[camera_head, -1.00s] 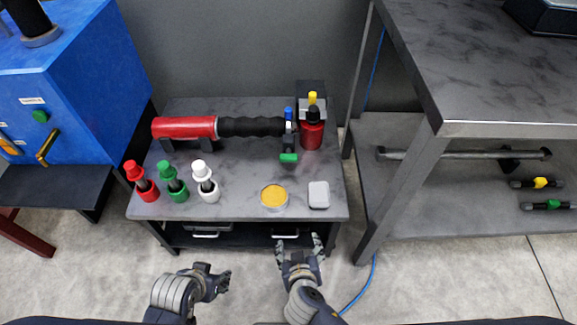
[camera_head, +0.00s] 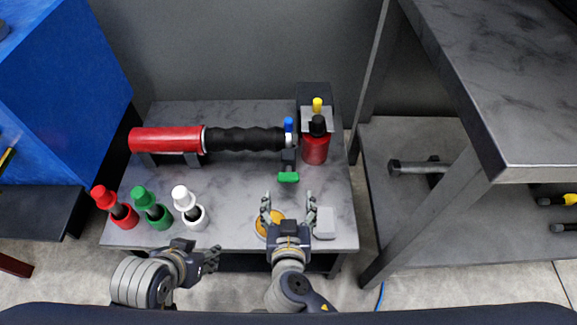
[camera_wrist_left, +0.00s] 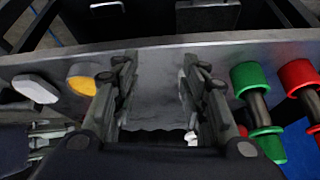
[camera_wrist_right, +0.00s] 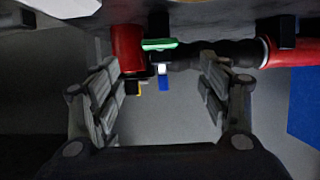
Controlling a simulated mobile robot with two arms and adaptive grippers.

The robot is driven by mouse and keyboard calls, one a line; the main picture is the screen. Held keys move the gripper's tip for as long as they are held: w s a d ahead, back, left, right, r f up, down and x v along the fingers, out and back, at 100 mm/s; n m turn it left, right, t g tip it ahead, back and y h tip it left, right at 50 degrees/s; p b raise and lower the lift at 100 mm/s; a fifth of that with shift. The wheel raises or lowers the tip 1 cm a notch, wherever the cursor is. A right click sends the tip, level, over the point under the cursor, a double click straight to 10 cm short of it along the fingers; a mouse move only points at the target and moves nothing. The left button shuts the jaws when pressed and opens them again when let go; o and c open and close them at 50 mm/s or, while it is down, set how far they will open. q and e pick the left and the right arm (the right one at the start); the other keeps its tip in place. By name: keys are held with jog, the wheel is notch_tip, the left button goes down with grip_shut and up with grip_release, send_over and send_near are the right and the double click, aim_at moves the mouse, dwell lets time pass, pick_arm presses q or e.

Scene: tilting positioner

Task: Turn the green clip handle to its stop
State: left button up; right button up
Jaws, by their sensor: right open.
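The green clip handle (camera_head: 288,178) sticks out toward me below the right end of the black ribbed grip (camera_head: 245,139) of a red tool (camera_head: 166,139). It also shows in the right wrist view (camera_wrist_right: 160,44), crosswise, between and beyond the fingertips. My right gripper (camera_head: 286,199) is open and empty, over the table's front part, a little nearer to me than the handle and apart from it. My left gripper (camera_head: 214,259) is open and empty at the table's front edge; its spread fingers show in the left wrist view (camera_wrist_left: 157,62).
Red (camera_head: 115,207), green (camera_head: 152,208) and white (camera_head: 190,208) capped bottles stand front left. A yellow-topped tin (camera_head: 264,224) and a pale box (camera_head: 324,223) flank my right gripper. A red bottle (camera_head: 316,146) stands right of the clip. Shelving (camera_head: 470,60) rises at right.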

aim_at(289, 175)
jog(key=b+x, duration=0.1)
jog(key=x, duration=0.8)
jog(key=shift+b, duration=0.35)
pick_arm(q)
jog(key=w+d+r+t+h, duration=0.1)
jog(key=w+d+r+t, duration=0.2)
jog(key=w+r+t, duration=0.2)
jog(key=shift+w+r, duration=0.15)
jog(key=shift+w, duration=1.45)
pick_arm(e)
jog(key=shift+w+f, duration=0.2)
jog(key=shift+w, duration=0.4)
jog(key=c, duration=1.1)
